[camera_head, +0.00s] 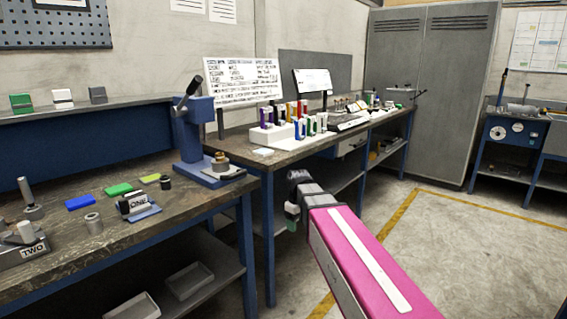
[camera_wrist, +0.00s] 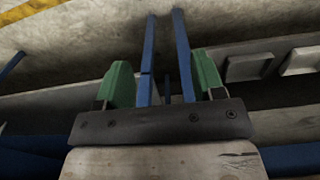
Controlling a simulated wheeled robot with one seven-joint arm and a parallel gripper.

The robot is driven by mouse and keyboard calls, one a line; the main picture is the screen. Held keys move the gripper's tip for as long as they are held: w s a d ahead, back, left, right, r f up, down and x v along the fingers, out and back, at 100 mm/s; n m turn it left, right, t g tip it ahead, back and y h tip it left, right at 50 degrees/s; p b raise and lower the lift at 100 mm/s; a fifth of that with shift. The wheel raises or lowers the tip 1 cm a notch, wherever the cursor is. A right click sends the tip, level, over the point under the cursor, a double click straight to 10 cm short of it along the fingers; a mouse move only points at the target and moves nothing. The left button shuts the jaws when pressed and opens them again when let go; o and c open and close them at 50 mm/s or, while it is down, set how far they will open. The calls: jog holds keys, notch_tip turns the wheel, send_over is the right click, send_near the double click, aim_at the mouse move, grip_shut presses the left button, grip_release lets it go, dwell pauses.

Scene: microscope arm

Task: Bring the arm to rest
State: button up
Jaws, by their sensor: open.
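My arm (camera_head: 335,245), pink with a white stripe, reaches forward from the lower right in the head view. My gripper (camera_head: 293,212) is at its far end, in front of the gap between the two workbenches and below the level of their tops. In the wrist view my gripper (camera_wrist: 163,80) shows two green fingers spread apart, with nothing between them that I can see held. Blue bench legs (camera_wrist: 183,60) show beyond and between the fingers. I cannot tell how far the legs are from the fingertips.
The near bench (camera_head: 60,255) holds a blue press (camera_head: 194,135), coloured blocks and small metal parts. The far bench (camera_head: 262,165) carries racks of coloured items and sign boards. Trays (camera_head: 188,280) lie on the lower shelf. Concrete floor (camera_head: 480,245) to the right is free.

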jog(key=s+d+f+m, duration=0.4)
jog(key=s+d+f, duration=0.2)
jog(key=d+f, duration=0.1)
jog(key=s+d+f+m, duration=0.5)
jog(key=d+f, duration=0.2)
jog(key=f, duration=0.3)
jog(key=shift+s+m, duration=0.3)
jog(key=shift+s, duration=0.05)
jog(key=shift+a, duration=0.1)
